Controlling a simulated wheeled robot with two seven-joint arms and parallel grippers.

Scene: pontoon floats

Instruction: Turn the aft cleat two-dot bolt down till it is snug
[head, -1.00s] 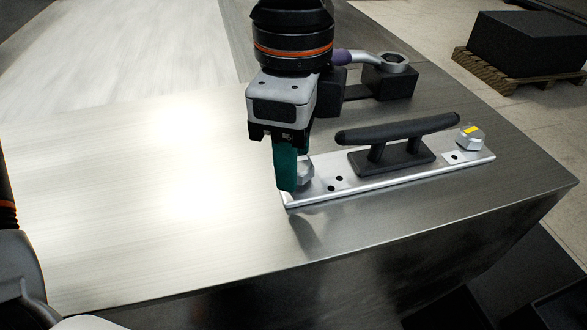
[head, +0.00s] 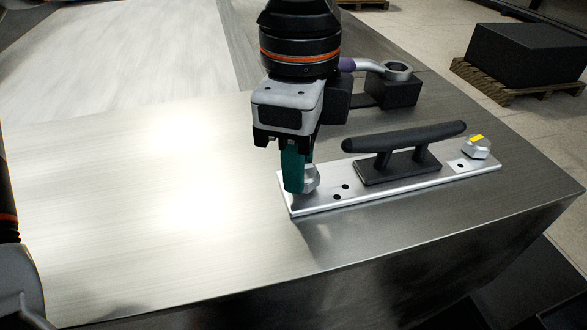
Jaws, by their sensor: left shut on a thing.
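A grey cleat plate (head: 400,191) lies on the metal deck, with a black cleat (head: 403,139) at its middle. Two dark dots (head: 341,191) mark the plate near its left end, beside a silver hex bolt (head: 310,178). My left gripper (head: 293,172) points down at this two-dot bolt, its teal fingers shut on the head and hiding its left part. The gap under the head is hidden. Another hex bolt (head: 476,149), with a yellow mark, stands at the right end beside a single dot.
A ring wrench (head: 397,70) with a purple handle rests on a black block (head: 392,91) behind the cleat. The deck (head: 130,220) is clear to the left. Its edge drops off at front and right. A dark block on a pallet (head: 520,55) stands beyond.

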